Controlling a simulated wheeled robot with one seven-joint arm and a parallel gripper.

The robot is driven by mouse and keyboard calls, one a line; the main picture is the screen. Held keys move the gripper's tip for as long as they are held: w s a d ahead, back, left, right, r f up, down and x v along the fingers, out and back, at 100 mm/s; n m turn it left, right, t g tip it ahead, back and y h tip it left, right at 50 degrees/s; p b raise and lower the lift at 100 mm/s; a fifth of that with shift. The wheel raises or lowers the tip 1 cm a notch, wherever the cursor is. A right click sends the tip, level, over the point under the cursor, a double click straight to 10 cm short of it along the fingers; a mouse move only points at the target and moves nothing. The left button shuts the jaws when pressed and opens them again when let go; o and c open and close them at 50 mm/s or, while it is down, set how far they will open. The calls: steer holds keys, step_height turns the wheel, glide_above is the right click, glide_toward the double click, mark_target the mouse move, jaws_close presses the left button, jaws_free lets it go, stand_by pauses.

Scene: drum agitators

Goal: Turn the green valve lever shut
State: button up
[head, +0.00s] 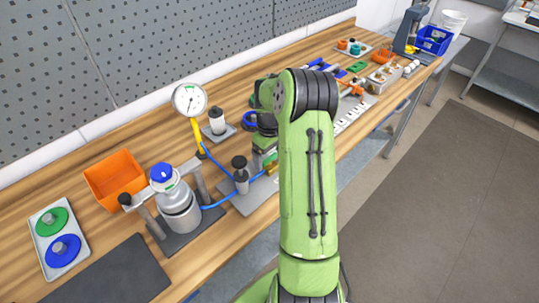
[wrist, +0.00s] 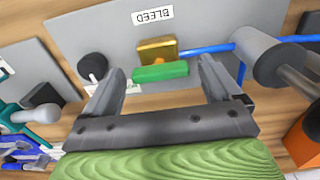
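The green valve lever (wrist: 160,72) shows in the wrist view as a short bar lying across the picture. It sits at the brass valve body (wrist: 157,48), on a grey plate marked BLEED (wrist: 152,15). My gripper (wrist: 163,62) is open, one finger to the left of the lever and one to the right. The lever appears between or just beyond the fingertips; I see no contact. In the head view my arm hides most of the gripper and valve, and I cannot clearly make out the lever there.
A blue hose (wrist: 207,48) runs from the brass body towards a grey cylinder (wrist: 262,55) on the right. A black knob (wrist: 92,66) stands left of the lever. In the head view, a pressure gauge (head: 189,99) and an orange bin (head: 114,178) stand on the wooden bench.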

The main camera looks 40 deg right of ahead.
steer(key=c, duration=0.9)
steer(key=shift+m, duration=0.3)
steer(key=m, duration=0.3)
steer(key=shift+m+b, duration=0.3)
steer(key=m, duration=0.4)
steer(key=shift+m+b, duration=0.3)
steer(key=m, duration=0.4)
steer(key=shift+r+m+b, duration=0.1)
steer(key=shift+m+b, duration=0.4)
steer(key=shift+m, duration=1.7)
